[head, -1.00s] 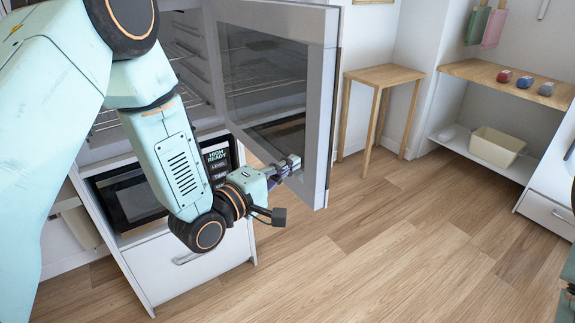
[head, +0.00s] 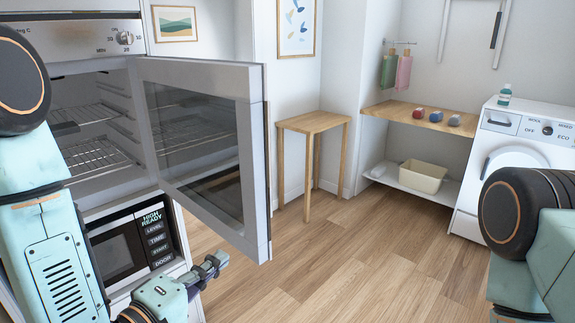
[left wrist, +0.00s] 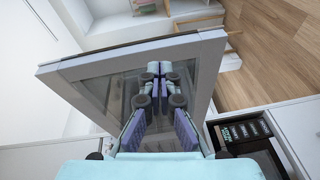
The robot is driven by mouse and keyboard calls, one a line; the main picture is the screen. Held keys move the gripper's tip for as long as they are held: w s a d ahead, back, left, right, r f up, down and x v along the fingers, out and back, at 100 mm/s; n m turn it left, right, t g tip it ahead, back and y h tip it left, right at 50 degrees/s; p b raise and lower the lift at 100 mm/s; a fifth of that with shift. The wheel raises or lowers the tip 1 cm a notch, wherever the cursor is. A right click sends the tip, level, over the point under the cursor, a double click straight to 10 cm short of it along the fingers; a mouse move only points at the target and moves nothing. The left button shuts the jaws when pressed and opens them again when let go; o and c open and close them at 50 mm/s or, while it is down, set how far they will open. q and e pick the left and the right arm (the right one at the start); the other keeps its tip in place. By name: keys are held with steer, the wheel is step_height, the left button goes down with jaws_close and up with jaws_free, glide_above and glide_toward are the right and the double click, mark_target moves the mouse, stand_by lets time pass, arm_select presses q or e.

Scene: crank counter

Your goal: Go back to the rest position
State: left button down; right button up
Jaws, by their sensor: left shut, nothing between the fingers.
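My left gripper (head: 215,265) is low in the head view, beside the lower edge of the open oven door (head: 258,160). It is shut and holds nothing. In the left wrist view my left gripper (left wrist: 159,95) lies in front of the door's glass pane, and the white door frame (left wrist: 205,70) surrounds it. I cannot tell whether it touches the door. My right arm shows at the right edge of the head view, but its gripper is out of view.
The oven (head: 95,120) stands open above a microwave (head: 118,250). A wooden stool (head: 312,122) is behind the door. A wooden shelf (head: 385,108) with several small items, a cream bin (head: 422,178) and a washing machine (head: 510,150) stand farther right. The middle floor is clear.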

arm_select(q)
steer(key=s+a+f+m+g+y+b, duration=0.2)
steer(key=s+f+m+g, duration=0.2)
steer(key=f, duration=0.7)
steer(key=s+a+f+m+g+y+b, duration=0.1)
steer(key=s+a+f+m+g+y, duration=0.2)
steer(key=f, duration=0.7)
steer(key=s+a+f+m+g+y+b, duration=0.1)
steer(key=s+f+m+g+b, duration=0.3)
steer(key=s+f, duration=1.3)
steer(key=s+g+y+b, duration=0.1)
steer(key=s+g+b, duration=0.1)
steer(key=s+g, duration=0.1)
steer(key=shift+s+a+f+g+b, duration=0.25)
steer(key=shift+s+a+g+b, duration=0.15)
steer(key=shift+g, duration=0.5)
steer(key=shift+d, duration=0.1)
steer(key=shift+s, duration=0.1)
